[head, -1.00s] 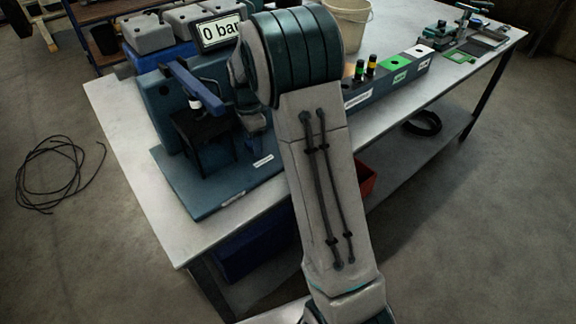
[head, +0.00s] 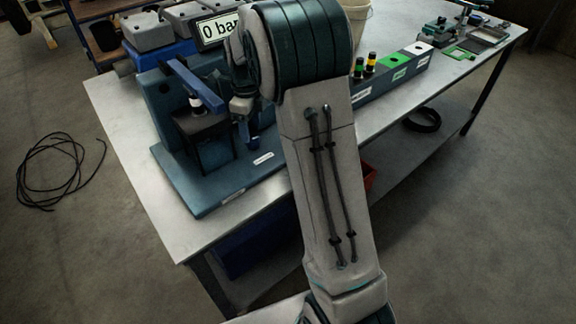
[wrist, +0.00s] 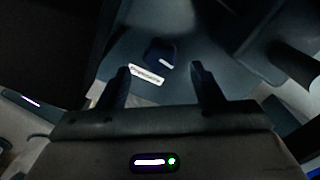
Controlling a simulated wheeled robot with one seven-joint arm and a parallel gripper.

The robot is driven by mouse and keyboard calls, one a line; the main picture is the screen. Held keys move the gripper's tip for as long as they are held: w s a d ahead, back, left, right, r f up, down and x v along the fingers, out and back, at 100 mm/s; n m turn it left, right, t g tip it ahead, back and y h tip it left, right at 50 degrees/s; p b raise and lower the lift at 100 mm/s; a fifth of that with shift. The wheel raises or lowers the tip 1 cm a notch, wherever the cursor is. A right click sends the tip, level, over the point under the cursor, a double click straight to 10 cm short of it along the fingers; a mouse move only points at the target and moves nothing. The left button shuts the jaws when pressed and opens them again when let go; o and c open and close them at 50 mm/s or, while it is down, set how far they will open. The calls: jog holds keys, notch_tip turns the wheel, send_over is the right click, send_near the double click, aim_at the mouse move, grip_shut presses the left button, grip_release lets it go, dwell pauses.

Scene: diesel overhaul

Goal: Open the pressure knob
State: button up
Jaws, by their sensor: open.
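In the wrist view, a small dark round knob (wrist: 160,52) with a short white mark sits beside a white label too blurred to read. It appears to be the pressure knob. My gripper (wrist: 161,72) is open, its two dark fingers apart, and the knob shows between and just beyond the fingertips. I see no contact.
The white workbench (head: 131,165) is bare along its left edge. A bucket (head: 357,20) and a long box (head: 405,69) with colored panels stand to the right of my arm. Grey bins (head: 146,32) are at the back left. A cable coil (head: 50,172) lies on the floor.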

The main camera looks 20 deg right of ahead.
aim_at(252, 139)
jog(key=s+r+n, duration=0.4)
jog(key=s+r, duration=0.1)
jog(key=r, duration=0.7)
jog(key=s+f+n+t+p, duration=0.1)
jog(key=s+n+t+p, duration=0.1)
jog(key=s+n, duration=1.8)
jog(key=shift+s+t+p, duration=0.35)
jog(key=shift+s+t, duration=0.05)
jog(key=shift+s, duration=0.5)
jog(key=shift+f, duration=0.1)
